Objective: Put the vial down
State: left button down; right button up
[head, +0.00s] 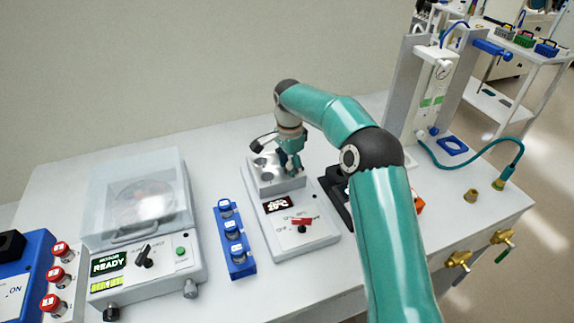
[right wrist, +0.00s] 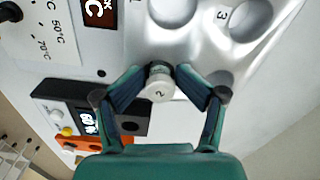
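In the right wrist view, a vial (right wrist: 160,86) with a pale cap marked 2 stands between the fingers of my right gripper (right wrist: 160,76). Both fingertips press on its sides. The metal block (right wrist: 115,48) of the heater has round wells, one marked 3, and these look empty. The vial is at the block; whether its bottom is inside a well is hidden. In the head view my right gripper (head: 291,168) points down at the block (head: 262,184) on the white heater (head: 318,232), and the vial cannot be made out. My left gripper is not in view.
A blue rack (head: 249,267) with white-topped items stands left of the heater. A lidded centrifuge (head: 137,195) reading READY is farther left. A dark device (right wrist: 85,97) with a lit display sits beside the heater. My right arm crosses the table's right part.

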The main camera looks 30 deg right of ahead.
aim_at(288, 165)
jog(key=shift+a+f, duration=0.1)
dwell(0.3)
jog(key=shift+r+p, duration=0.35)
jog(key=shift+r, duration=0.15)
notch_tip(288, 165, up, 12)
jog(key=p, duration=0.1)
jog(key=shift+r+p, duration=0.25)
jog(key=shift+p, duration=0.1)
